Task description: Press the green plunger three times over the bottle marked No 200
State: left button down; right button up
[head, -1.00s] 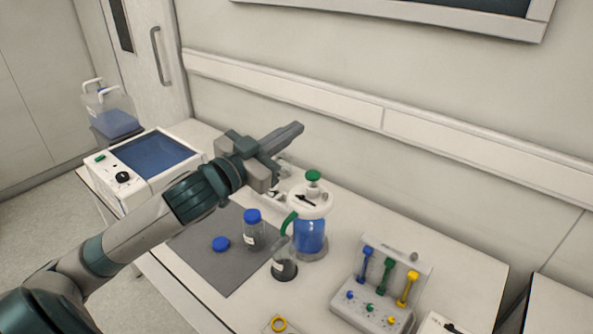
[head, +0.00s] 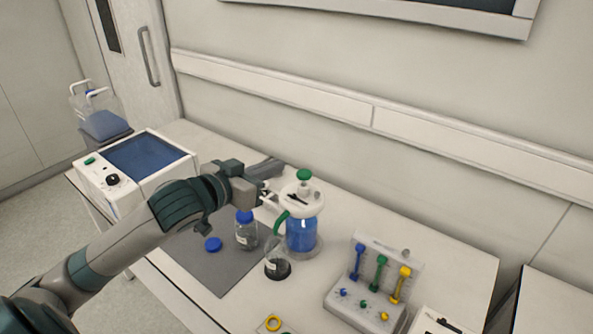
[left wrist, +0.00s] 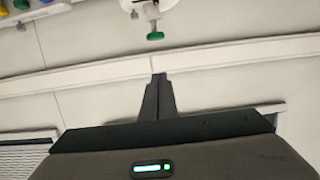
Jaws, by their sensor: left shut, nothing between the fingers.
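The green plunger (head: 304,175) tops the white head of a dispenser (head: 302,230) holding blue liquid; it also shows in the left wrist view (left wrist: 155,36). The dispenser's green spout (head: 281,222) reaches over a small open clear bottle (head: 277,264) with a dark base. A taller clear bottle (head: 246,233) with a blue cap stands to its left. Labels are too small to read. My left gripper (head: 280,163) is shut and empty, just left of and behind the plunger, apart from it. Its closed fingers show in the left wrist view (left wrist: 159,80). My right gripper is out of view.
A loose blue cap (head: 213,244) lies on a grey mat (head: 215,272). A rack (head: 365,300) with blue, green and yellow tools stands at the right, and a yellow ring (head: 273,323) in front. A white instrument (head: 135,170) stands at the left. The wall is close behind.

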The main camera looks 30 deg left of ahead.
pick_arm(q)
jog(key=p, duration=0.3)
send_over(299, 179)
notch_tip(299, 179, down, 2)
jog(key=shift+s+a+f+p, duration=0.1)
jog(key=shift+s+f+p, duration=0.1)
jog(key=shift+f, duration=0.5)
jog(key=shift+s+d+f+p, duration=0.1)
jog(key=shift+s+f+p, duration=0.05)
jog(key=shift+f, duration=0.6)
jog(key=shift+s+a+f+p, duration=0.1)
jog(key=shift+s+f+p, duration=0.1)
jog(key=shift+f, duration=0.5)
jog(key=shift+w, duration=0.1)
notch_tip(299, 179, down, 2)
jog(key=shift+f+b, duration=0.25)
jog(key=shift+b, duration=0.15)
jog(key=shift+f, duration=0.25)
